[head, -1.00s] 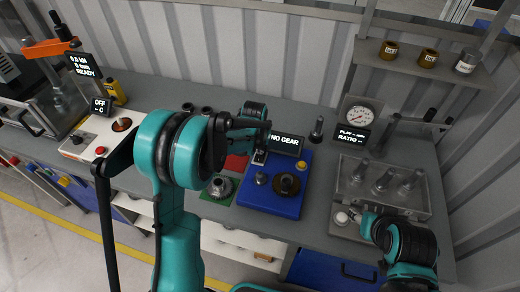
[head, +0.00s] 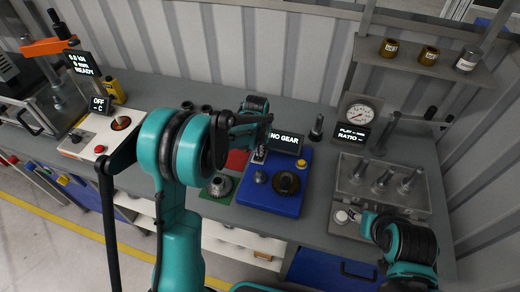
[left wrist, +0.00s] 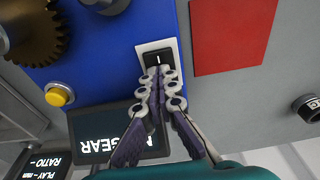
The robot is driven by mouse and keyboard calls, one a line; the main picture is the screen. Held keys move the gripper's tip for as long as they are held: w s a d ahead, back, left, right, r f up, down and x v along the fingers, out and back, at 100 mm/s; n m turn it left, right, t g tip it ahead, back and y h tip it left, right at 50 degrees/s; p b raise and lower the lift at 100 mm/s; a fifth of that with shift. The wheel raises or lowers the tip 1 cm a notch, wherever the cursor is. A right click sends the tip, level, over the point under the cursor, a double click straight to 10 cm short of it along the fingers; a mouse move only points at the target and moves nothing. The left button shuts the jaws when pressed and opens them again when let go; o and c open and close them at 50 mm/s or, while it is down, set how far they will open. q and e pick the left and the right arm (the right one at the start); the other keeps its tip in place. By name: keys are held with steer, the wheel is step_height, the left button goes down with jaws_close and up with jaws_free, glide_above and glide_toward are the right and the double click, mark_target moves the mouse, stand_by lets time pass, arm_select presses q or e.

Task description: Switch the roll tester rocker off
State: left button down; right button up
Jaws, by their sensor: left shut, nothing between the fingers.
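The roll tester is a blue unit (head: 268,201) on the bench with a "NO GEAR" display (head: 286,142) at its back. Its black rocker (left wrist: 158,58) sits on a white plate in the left wrist view, with a small white mark on it. My left gripper (left wrist: 160,72) is shut and empty, its fingertips at the rocker's edge nearest the display. I cannot tell whether they touch it. In the head view the rocker (head: 259,155) is partly hidden by my left gripper. My right gripper (head: 352,217) is low at the right by the grey fixture, its fingers too small to judge.
A yellow button (left wrist: 59,95) and a dark brown gear (left wrist: 35,32) are on the blue unit. A red pad (left wrist: 232,36) lies beside it. A grey fixture (head: 350,185) with several pegs stands at the right. A dial gauge (head: 358,115) stands behind it.

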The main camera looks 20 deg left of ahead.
arm_select(q)
steer(key=shift+a, duration=0.1)
steer(key=shift+r+p, duration=0.35)
steer(key=shift+r, duration=0.1)
steer(key=r+p, duration=0.2)
steer(key=r, duration=0.1)
steer(key=shift+s, duration=0.2)
steer(key=s+r+p, duration=0.1)
steer(key=s+r, duration=0.2)
steer(key=r, duration=0.6)
steer(key=shift+s+r+p, duration=0.2)
steer(key=shift+s+p, duration=0.1)
arm_select(e)
steer(key=r, duration=0.4)
steer(key=shift+s+r, duration=0.15)
steer(key=shift+s, duration=0.1)
arm_select(q)
steer(key=shift+f, duration=0.1)
